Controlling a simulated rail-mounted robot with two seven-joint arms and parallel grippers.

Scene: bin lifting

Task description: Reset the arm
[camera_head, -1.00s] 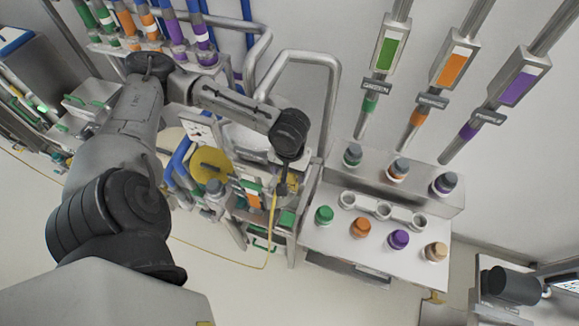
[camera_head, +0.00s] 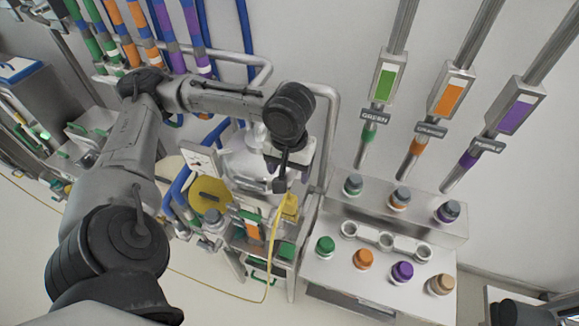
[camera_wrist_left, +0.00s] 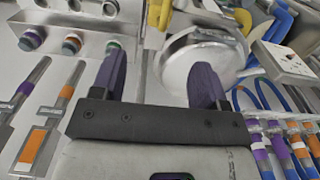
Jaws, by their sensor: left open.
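My left arm comes in from the left in the head view. Its gripper (camera_head: 281,184) hangs in front of the steel equipment, left of the white bench. In the left wrist view its two dark purple fingers (camera_wrist_left: 157,80) are spread apart with nothing held between them. A round steel vessel lid (camera_wrist_left: 200,62) shows beyond the fingers, partly covered by the right one.
A white bench (camera_head: 334,275) holds green, orange, purple and tan-capped containers. Wall pipes labelled green, orange (camera_head: 449,95) and purple (camera_head: 513,112) slope above it. A yellow hose (camera_head: 269,260) hangs by the equipment; blue pipes and a yellow disc (camera_head: 208,195) stand left.

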